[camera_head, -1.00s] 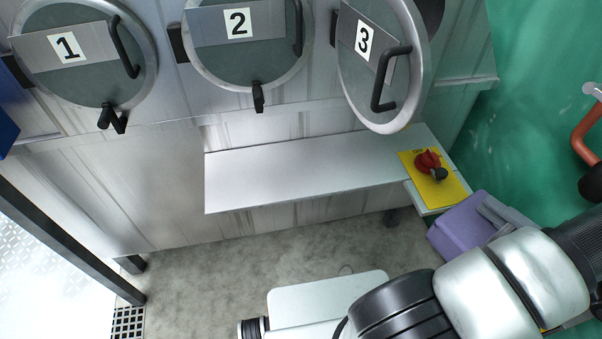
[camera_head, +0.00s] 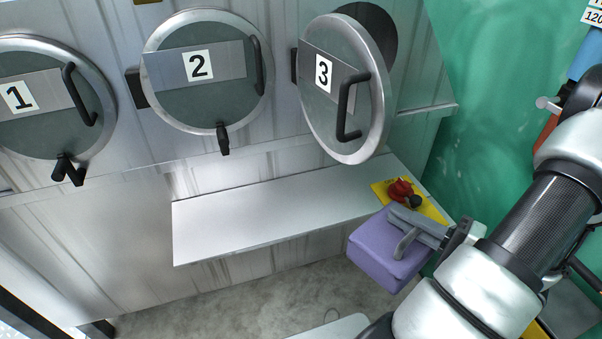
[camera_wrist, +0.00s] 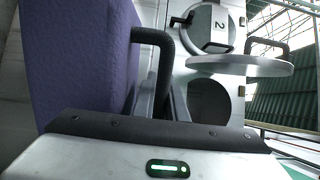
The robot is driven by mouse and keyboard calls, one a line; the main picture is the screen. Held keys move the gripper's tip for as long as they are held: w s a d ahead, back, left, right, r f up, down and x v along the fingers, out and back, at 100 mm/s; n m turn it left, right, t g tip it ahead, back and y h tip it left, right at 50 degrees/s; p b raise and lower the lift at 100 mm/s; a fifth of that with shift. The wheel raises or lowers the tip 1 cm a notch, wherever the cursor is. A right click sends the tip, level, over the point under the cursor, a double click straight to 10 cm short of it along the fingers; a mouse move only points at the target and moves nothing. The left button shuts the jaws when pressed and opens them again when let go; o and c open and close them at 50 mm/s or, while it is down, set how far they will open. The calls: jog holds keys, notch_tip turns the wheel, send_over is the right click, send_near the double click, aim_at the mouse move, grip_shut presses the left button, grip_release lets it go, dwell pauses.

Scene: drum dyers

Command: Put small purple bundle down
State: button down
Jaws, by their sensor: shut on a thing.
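The small purple bundle (camera_head: 378,262) is a soft-edged purple block with a grey handle, in the lower right of the head view. My gripper (camera_head: 408,232) is shut on its handle and holds it in front of the right end of the metal shelf (camera_head: 265,220). In the wrist view the bundle (camera_wrist: 75,60) fills the left side, with the dark handle (camera_wrist: 155,65) between the fingers. The bundle hides part of the yellow plate's near edge. I cannot tell whether it touches anything else.
Round drum doors 1 (camera_head: 40,115), 2 (camera_head: 195,90) and 3 (camera_head: 322,110) line the wall; door 3 stands ajar. A yellow plate (camera_head: 432,208) with a red switch (camera_head: 399,190) sits at the shelf's right end. The shelf is bare to the left.

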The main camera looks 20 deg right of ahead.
jog(key=f+b+x, duration=0.2)
jog(key=b+x, duration=0.8)
jog(key=x, duration=1.8)
jog(key=shift+w+b, duration=0.35)
jog(key=shift+b, duration=0.05)
jog(key=shift+r, duration=0.1)
jog(key=c, duration=1.8)
grip_release()
jog(key=shift+o, duration=0.2)
jog(key=shift+s, duration=0.1)
jog(key=p+v, duration=0.2)
jog(key=v, duration=1)
